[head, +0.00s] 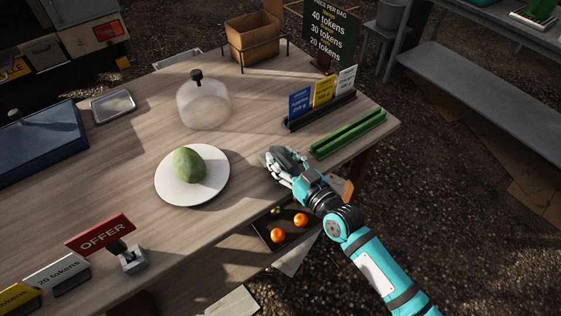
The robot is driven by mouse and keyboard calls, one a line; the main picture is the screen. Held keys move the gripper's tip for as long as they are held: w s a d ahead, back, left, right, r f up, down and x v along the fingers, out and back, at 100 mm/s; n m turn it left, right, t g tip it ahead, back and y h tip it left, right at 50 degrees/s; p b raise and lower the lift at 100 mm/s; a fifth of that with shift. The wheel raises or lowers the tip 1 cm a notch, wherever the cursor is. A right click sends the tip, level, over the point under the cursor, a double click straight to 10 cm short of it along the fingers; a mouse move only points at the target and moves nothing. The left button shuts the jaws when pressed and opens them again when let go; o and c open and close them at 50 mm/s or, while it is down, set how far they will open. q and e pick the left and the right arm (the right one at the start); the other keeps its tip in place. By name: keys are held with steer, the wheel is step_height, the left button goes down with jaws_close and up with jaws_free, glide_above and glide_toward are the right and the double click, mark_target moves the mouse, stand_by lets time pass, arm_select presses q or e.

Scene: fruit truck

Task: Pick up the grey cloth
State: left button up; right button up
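My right gripper (275,160) reaches in from the lower right and is low over the front right edge of the wooden table (130,165). Dark and light grey shapes show at its fingertips. I cannot tell whether part of this is the grey cloth or only the fingers. No grey cloth shows clearly anywhere else on the table. The finger gap is too small to make out. My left gripper is not in view.
A white plate (222,188) with a green mango (188,166) is left of the gripper. A dark tray (265,229) with orange fruits (278,235) sits below the table edge.

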jaws_close()
